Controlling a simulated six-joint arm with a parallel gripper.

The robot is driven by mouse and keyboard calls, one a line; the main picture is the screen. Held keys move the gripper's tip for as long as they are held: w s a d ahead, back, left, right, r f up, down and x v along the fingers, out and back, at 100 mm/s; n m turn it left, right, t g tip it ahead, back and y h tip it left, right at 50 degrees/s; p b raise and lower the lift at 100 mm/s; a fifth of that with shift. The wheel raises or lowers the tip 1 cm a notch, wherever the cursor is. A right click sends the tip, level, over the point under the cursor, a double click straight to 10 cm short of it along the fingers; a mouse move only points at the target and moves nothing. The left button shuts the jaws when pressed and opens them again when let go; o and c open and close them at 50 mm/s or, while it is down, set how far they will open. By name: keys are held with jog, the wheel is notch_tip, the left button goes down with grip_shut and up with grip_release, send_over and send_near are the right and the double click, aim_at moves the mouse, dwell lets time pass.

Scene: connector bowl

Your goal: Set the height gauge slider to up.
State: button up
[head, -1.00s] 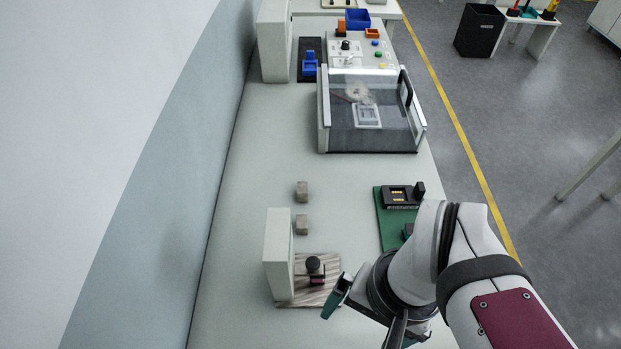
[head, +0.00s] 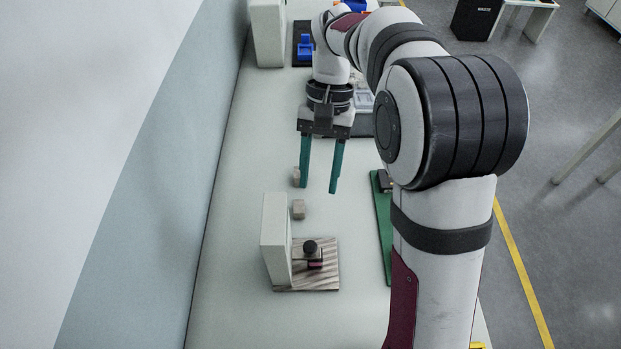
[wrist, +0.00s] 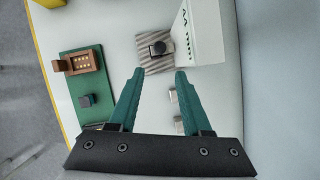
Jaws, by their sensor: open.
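The height gauge stands at the lower middle of the head view, with a white upright panel (head: 276,240) on a striped wooden base (head: 322,279). A dark round slider knob (head: 310,247) with a dark red part below it sits beside the panel. I cannot tell the slider's height setting. In the wrist view the knob (wrist: 158,48) lies beyond my fingertips, and the panel (wrist: 203,38) shows green markings. My gripper (head: 317,190) is open and empty, with green fingers pointing down, farther up the table than the gauge. The gripper also shows in the wrist view (wrist: 159,71).
Two small greyish blocks, one nearer (head: 298,209) and one partly behind a finger (head: 296,177), lie between gripper and gauge. A green board (wrist: 85,88) with a connector part (wrist: 82,62) is to the side. My arm covers much of the right.

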aim_at(311, 246)
jog(key=x, duration=1.4)
jog(key=shift+s+f, duration=0.1)
jog(key=shift+f, duration=0.05)
grip_shut()
dwell(0.6)
